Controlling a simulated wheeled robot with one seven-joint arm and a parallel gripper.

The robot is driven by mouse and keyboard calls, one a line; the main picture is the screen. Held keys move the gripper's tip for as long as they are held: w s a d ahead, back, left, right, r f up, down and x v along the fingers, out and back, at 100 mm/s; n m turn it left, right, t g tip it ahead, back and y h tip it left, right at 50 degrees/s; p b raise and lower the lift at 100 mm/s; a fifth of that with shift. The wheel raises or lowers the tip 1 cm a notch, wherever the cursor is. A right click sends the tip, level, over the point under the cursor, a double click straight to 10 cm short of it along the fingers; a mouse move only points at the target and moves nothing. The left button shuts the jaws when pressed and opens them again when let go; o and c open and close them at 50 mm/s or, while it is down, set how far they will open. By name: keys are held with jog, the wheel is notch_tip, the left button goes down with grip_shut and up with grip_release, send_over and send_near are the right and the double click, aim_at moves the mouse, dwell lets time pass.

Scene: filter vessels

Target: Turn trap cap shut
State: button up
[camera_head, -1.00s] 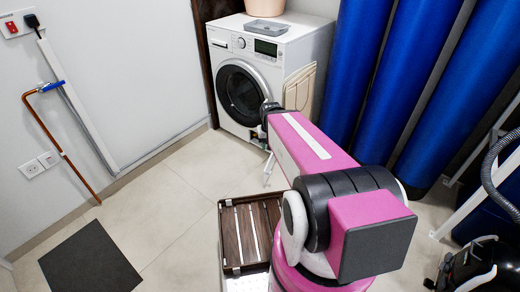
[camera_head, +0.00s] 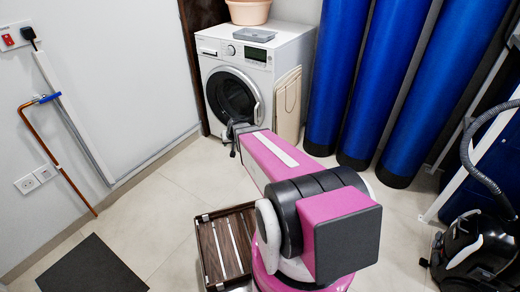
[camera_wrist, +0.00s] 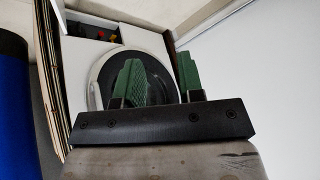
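The washing machine (camera_head: 284,68) stands against the back wall, its round door shut. In the wrist view the machine's front (camera_wrist: 75,75) appears upside down, with a dark recess (camera_wrist: 85,29) at the top. Small orange-red parts (camera_wrist: 102,35) show in that recess; they are too small to tell which is the trap cap or how it is turned. My gripper (camera_wrist: 160,65) is open and empty, its two green fingers apart in front of the round door. In the head view my gripper (camera_head: 235,130) is small and dark, and my arm hides the machine's lower front.
A slatted wooden rack (camera_head: 207,250) lies on the floor beside my base. Blue cylinders (camera_head: 395,75) stand at the right of the machine, and a beige board (camera_head: 288,105) leans on its side. A vacuum cleaner (camera_head: 480,245) is at right. Floor at left is clear around a dark mat (camera_head: 80,268).

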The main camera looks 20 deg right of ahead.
jog(key=w+d+f+m+t+h, duration=0.1)
jog(key=w+d+f+t, duration=0.2)
jog(key=w, duration=0.4)
jog(key=w+d+f+m+t+h, duration=0.1)
jog(key=w+d+f+t, duration=0.1)
jog(key=w+f, duration=0.4)
jog(key=w+d+f+m+t+h, duration=0.1)
jog(key=w+d+f+t, duration=0.15)
jog(key=w, duration=0.65)
jog(key=w+d+f+m+h, duration=0.4)
jog(key=w+d+f+h, duration=0.2)
jog(key=d+f, duration=0.25)
jog(key=d+f+m+g+h, duration=0.15)
jog(key=d+f+h, duration=0.25)
jog(key=f, duration=0.5)
jog(key=d+f+m+g+h, duration=0.1)
jog(key=d+f+m+h, duration=0.2)
jog(key=f, duration=0.5)
jog(key=s+x, duration=0.1)
jog(key=x, duration=0.6)
jog(key=shift+d, duration=0.4)
jog(key=shift+w+n, duration=0.1)
jog(key=shift+n, duration=0.15)
grip_shut()
